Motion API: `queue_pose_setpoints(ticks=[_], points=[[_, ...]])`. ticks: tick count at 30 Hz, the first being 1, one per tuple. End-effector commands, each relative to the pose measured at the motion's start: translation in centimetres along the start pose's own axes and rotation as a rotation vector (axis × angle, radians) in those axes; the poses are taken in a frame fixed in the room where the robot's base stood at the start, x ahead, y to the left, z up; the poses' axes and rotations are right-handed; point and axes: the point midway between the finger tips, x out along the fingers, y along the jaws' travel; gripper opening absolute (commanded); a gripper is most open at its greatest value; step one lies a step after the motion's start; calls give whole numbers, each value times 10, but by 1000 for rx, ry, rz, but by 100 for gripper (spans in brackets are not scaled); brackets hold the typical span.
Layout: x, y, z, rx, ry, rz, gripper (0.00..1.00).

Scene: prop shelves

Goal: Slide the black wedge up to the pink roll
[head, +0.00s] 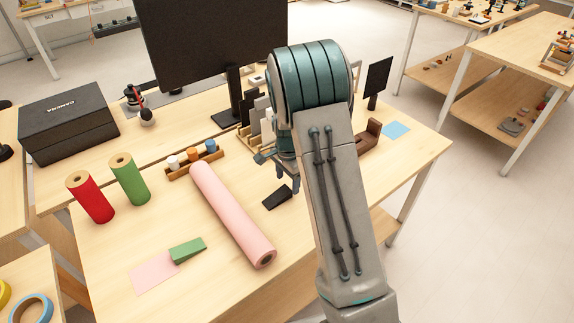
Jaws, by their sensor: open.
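The black wedge (277,197) lies on the wooden table, just right of the pink roll (231,211), with a small strip of bare table between them. The pink roll lies on its side, running from the small bottle rack down toward the table's front edge. My gripper (288,192) points down just above and right of the wedge, close to its upper right end. Its fingers are partly hidden behind my arm. I cannot tell whether it touches the wedge.
A green wedge (187,249) and a pink sheet (154,272) lie left of the roll. Red (90,197) and green (130,179) rolls stand upright at left. A rack (192,163) with small bottles stands behind. A monitor (213,45) and a black box (69,127) stand at the back.

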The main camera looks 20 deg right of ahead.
Motion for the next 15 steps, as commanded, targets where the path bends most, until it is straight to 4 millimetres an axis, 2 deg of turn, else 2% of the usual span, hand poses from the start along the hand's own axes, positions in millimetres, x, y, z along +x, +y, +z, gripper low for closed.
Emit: queue_pose_setpoints(ticks=[6,15], points=[[24,0,0,0,0,2,62],[30,0,0,0,1,-1,62]])
